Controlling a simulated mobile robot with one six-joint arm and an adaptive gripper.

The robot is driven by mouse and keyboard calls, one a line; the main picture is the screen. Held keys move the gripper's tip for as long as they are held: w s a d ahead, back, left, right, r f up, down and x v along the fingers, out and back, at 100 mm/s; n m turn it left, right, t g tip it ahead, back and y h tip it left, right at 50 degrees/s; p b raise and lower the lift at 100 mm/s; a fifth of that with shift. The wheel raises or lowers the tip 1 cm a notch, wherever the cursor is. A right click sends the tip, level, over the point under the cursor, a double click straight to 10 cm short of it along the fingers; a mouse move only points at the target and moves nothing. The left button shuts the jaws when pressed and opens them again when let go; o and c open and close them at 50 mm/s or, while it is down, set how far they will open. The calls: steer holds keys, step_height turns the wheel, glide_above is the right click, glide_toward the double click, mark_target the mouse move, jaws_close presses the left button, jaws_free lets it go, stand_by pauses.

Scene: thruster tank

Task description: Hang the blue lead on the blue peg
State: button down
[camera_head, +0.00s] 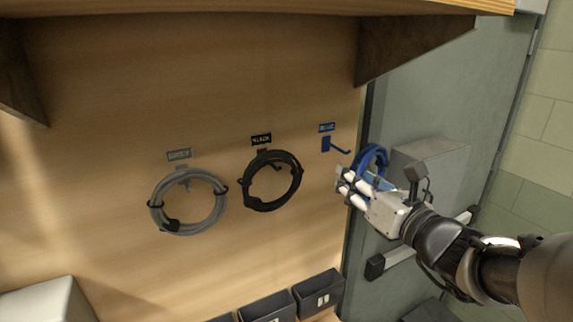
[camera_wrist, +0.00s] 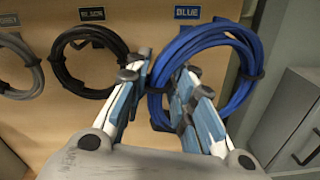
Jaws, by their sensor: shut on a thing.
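The blue lead is a coiled loop (camera_head: 372,158) held up in front of the board's right edge, and it fills the upper right of the wrist view (camera_wrist: 246,52). My gripper (camera_head: 352,184) is shut on the coil's lower left part, with the loop standing upright above the fingers. The blue peg (camera_head: 335,146) sticks out of the board below a blue label (camera_head: 327,127), to the left of and apart from the coil in the head view. In the wrist view the blue label (camera_wrist: 187,12) shows just above the coil, and the peg is hidden behind it.
A black coil (camera_head: 271,181) and a grey coil (camera_head: 188,201) hang on labelled pegs to the left. A shelf (camera_head: 250,5) with brackets (camera_head: 415,50) juts out above. Dark bins (camera_head: 319,292) sit below. A grey-green door (camera_head: 430,110) with a push bar stands right of the board.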

steer(key=f+b+x, duration=0.1)
steer(key=x, duration=0.9)
steer(key=shift+a+f+b, duration=0.15)
steer(key=shift+f+b, duration=0.15)
steer(key=shift+b, duration=0.05)
stand_by(0.5)
stand_by(0.3)
stand_by(0.4)
steer(key=c, duration=1.2)
jaws_free()
steer(key=shift+c, duration=0.2)
